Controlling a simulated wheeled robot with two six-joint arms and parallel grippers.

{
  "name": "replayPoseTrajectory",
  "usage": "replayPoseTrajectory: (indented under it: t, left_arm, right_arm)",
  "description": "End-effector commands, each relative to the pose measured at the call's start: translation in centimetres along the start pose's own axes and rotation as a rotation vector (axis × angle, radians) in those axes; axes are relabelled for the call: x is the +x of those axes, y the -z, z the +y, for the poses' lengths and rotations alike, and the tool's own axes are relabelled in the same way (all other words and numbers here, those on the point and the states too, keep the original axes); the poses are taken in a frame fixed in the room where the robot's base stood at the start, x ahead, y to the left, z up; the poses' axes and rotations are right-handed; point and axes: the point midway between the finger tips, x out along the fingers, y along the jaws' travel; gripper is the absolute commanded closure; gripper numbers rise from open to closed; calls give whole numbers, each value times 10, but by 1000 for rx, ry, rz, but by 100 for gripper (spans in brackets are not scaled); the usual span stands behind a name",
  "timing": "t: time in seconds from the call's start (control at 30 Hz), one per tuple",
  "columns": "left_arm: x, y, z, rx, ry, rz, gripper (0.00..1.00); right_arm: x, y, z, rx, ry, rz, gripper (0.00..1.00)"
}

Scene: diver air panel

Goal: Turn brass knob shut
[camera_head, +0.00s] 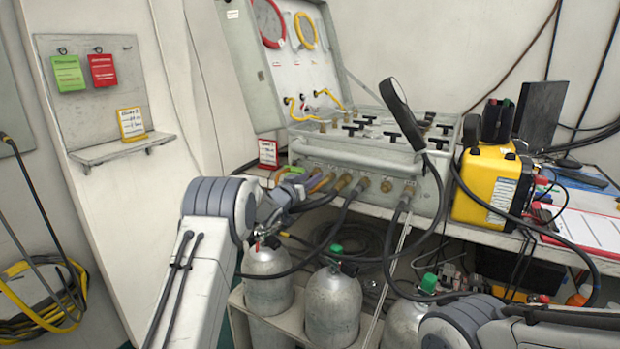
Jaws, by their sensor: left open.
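The grey diver air panel (350,160) stands on the white bench with its lid raised. Several brass fittings line its lower front, most with black hoses; one brass piece (321,183) is at the left end of this row. I cannot tell for sure which is the brass knob. My left gripper (293,191) is open at the left end of the row, close to this brass piece. It is small and partly hidden by my wrist and hoses, so contact is unclear. My right arm shows at the lower right; its gripper is out of view.
Grey cylinders (333,305) stand below the bench, some with green valve knobs. Black hoses hang across the front. A yellow case (487,185) stands to the right. A red tag (268,153) is left of the panel.

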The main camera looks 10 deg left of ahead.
Motion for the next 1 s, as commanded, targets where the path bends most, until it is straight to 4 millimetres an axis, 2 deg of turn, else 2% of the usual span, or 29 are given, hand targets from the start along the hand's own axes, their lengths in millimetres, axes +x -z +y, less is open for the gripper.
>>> replayPoseTrajectory:
  t: [0.37, 0.4, 0.5, 0.77, 1.0]
  left_arm:
    - [5, 0, 0, 0, 1, -1, 57]
    - [5, 0, 0, 0, 1, -1, 65]
    - [5, 0, 0, 0, 1, -1, 100]
    - [5, -1, -1, 11, 1, 0, 100]
    - [5, -2, -1, 100, 1, 2, 100]
  right_arm:
    - [0, 0, 0, 0, 0, 0, 50]
    - [0, 0, 0, 0, 0, 0, 50]
    - [0, 0, 0, 0, 0, 0, 50]
    - [1, 0, 0, 0, 0, 0, 50]
    - [10, -1, 1, 0, 0, 0, 50]
